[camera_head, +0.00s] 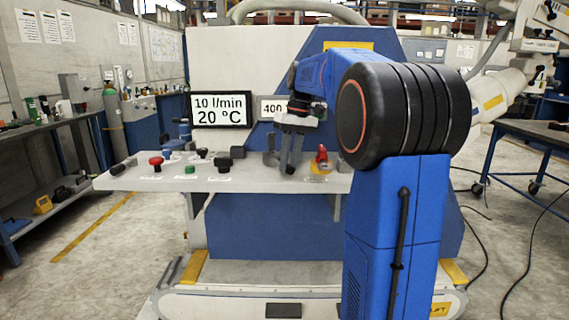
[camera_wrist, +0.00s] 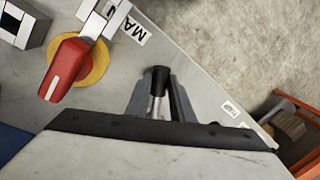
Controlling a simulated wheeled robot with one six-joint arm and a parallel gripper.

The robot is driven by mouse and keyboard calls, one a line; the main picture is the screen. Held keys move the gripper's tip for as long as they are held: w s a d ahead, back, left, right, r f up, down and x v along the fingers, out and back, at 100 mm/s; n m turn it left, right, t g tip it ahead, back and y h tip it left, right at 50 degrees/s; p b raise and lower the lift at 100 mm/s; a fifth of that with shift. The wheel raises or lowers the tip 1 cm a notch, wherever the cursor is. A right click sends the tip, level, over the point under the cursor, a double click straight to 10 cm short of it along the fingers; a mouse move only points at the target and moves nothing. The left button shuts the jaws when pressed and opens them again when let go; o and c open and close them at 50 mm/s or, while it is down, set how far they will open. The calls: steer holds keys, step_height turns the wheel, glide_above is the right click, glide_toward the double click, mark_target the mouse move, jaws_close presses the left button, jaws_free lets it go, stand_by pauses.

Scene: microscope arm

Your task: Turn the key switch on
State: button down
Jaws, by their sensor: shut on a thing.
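My gripper (camera_head: 287,167) points down at the front part of the grey control panel (camera_head: 130,180). In the wrist view my gripper (camera_wrist: 157,90) has its two grey fingers on either side of a small upright part with a black top and a metal shaft, which appears to be the key switch (camera_wrist: 160,77). The fingers are shut on it. In the head view the fingers hide this part, and its turn position cannot be told.
A red main switch on a yellow disc (camera_head: 321,155) stands close by; it also shows in the wrist view (camera_wrist: 66,68). Red, green and black knobs (camera_head: 190,169) lie along the panel to the left. A display (camera_head: 220,109) stands behind. Floor is open beyond the panel's edge.

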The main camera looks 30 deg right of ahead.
steer(key=shift+w+d+n, duration=0.15)
steer(key=shift+d+n, duration=1.05)
steer(key=shift+n, duration=0.1)
steer(key=shift+w+d+n+g, duration=0.25)
steer(key=shift+d+n, duration=0.45)
steer(key=shift+n, duration=0.05)
steer(key=shift+w+d+n+g, duration=0.25)
steer(key=shift+d+n, duration=0.4)
steer(key=shift+n, duration=0.1)
steer(key=shift+d, duration=0.1)
steer(key=c, duration=1.6)
jaws_free()
steer(key=shift+o, duration=0.2)
